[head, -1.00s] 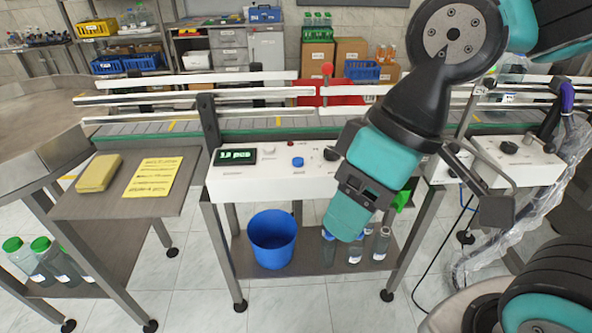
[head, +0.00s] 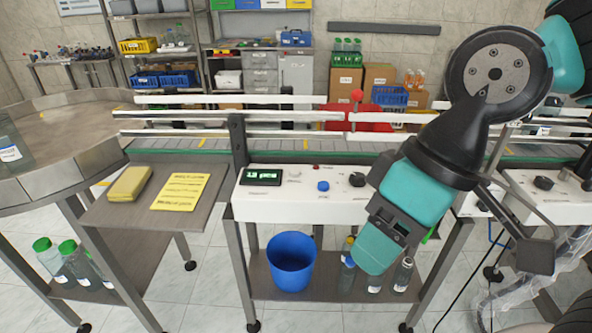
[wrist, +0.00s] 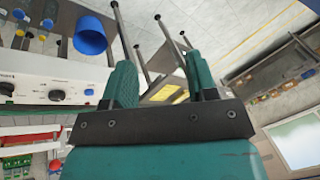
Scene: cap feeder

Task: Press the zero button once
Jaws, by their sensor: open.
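The white control panel (head: 300,206) stands at the front of the conveyor. It bears a lit green display (head: 261,177), a pale button (head: 295,173), a small red button (head: 316,167), a blue button (head: 323,186) and a black knob (head: 357,180). The labels are too small to read, so I cannot tell which button is zero. My gripper (head: 372,262) hangs in front of the panel's right part, apart from the buttons. In the wrist view its two teal fingers (wrist: 161,82) are spread and empty. The panel (wrist: 28,90) and blue button (wrist: 57,95) show at left there.
A blue bucket (head: 291,262) and several bottles sit on the shelf below the panel. A side table (head: 150,215) holds a yellow sponge-like block (head: 129,184) and a yellow note (head: 181,191). Conveyor rails (head: 225,117) run behind the panel. Another white box (head: 548,200) stands at right.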

